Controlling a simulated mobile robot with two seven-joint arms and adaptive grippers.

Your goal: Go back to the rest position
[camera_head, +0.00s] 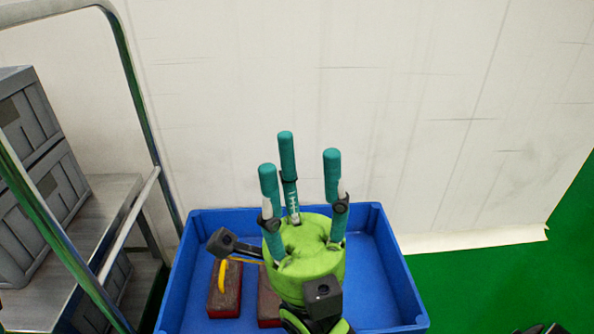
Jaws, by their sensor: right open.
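My left gripper is not in view.
A metal-framed cart (130,75) with grey boxes (45,190) stands left. Green floor (570,240) is clear at right, before a pale wall (400,100).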

